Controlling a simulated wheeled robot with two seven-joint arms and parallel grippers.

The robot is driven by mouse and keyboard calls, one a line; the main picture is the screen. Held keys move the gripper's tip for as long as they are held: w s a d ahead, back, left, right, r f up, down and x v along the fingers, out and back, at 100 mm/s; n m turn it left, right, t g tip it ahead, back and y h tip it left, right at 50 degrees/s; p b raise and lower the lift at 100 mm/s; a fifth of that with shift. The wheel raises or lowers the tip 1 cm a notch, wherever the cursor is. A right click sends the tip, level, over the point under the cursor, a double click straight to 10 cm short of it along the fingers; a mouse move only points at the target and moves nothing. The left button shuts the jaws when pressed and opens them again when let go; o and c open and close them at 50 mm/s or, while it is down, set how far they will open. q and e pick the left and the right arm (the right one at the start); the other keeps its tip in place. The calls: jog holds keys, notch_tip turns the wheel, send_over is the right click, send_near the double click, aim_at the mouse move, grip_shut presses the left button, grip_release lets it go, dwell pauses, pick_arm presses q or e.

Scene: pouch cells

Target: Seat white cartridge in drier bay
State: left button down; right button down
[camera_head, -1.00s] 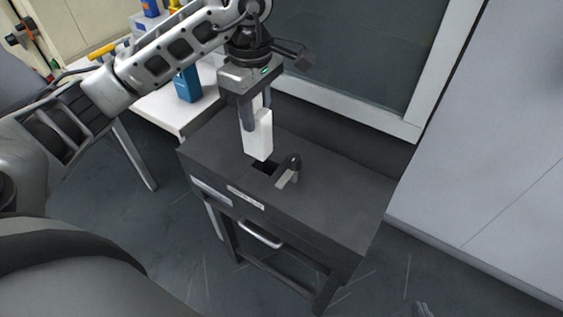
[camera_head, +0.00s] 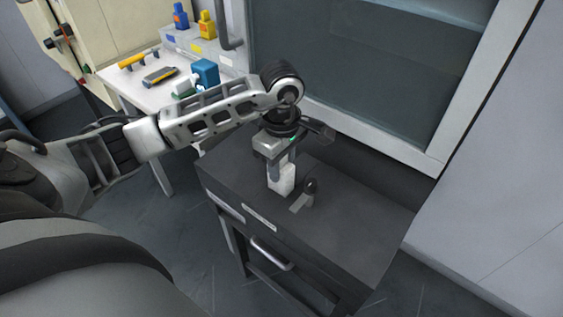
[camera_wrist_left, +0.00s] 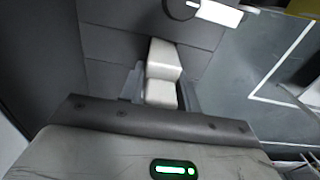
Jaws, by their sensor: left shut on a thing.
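The white cartridge (camera_head: 284,181) is upright over the top of the dark drier cabinet (camera_head: 345,215). My left gripper (camera_head: 280,168) is shut on its upper part, from above. The cartridge's lower end meets the cabinet top where the bay opening is; the opening is hidden behind it, and I cannot tell how deep the cartridge sits. A lever with a dark pivot and pale handle (camera_head: 302,202) stands just right of it. In the left wrist view the cartridge (camera_wrist_left: 163,60) is between the fingers, with the lever (camera_wrist_left: 215,12) beyond. My right gripper is out of view.
A white side table (camera_head: 135,90) at the back left holds a yellow-handled tool, a dark device and a blue container (camera_head: 205,72). A glass-fronted enclosure (camera_head: 385,70) stands close behind the cabinet. The cabinet top right of the lever is clear.

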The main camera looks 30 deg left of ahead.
pick_arm(q)
jog(key=shift+f, duration=0.1)
jog(key=c, duration=1)
grip_release()
jog(key=shift+r, duration=0.55)
notch_tip(320, 180, up, 11)
jog(key=shift+r+b, duration=0.15)
jog(key=shift+b, duration=0.15)
